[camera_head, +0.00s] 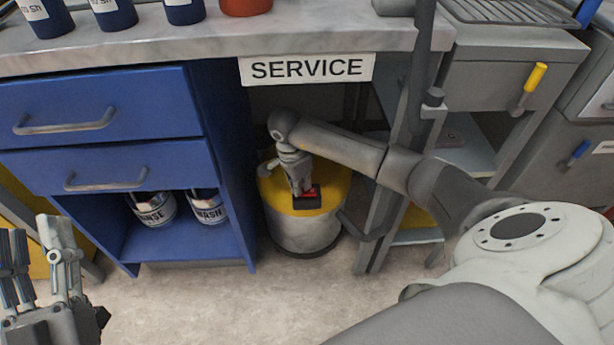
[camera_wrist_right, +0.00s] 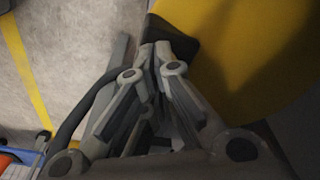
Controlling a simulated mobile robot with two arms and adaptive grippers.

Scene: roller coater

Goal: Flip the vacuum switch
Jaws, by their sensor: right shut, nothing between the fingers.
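The vacuum (camera_head: 300,230) is a grey drum with a yellow top, standing on the floor under the SERVICE sign. A black box with a red switch (camera_head: 309,194) sits on the front of its yellow top. My right gripper (camera_head: 302,192) points down at this switch with its fingers shut and empty; whether they touch it I cannot tell. In the right wrist view the shut fingertips (camera_wrist_right: 158,46) are at the dark switch box (camera_wrist_right: 172,34), beside the yellow top (camera_wrist_right: 230,70); the red part is hidden there. My left gripper (camera_head: 40,250) is open and empty at the lower left.
A blue cabinet (camera_head: 195,110) with two drawers and an open shelf holding labelled cans stands left of the vacuum. The worktop (camera_head: 200,40) runs above. A grey post (camera_head: 405,110) and frame stand to the right. The floor in front is clear.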

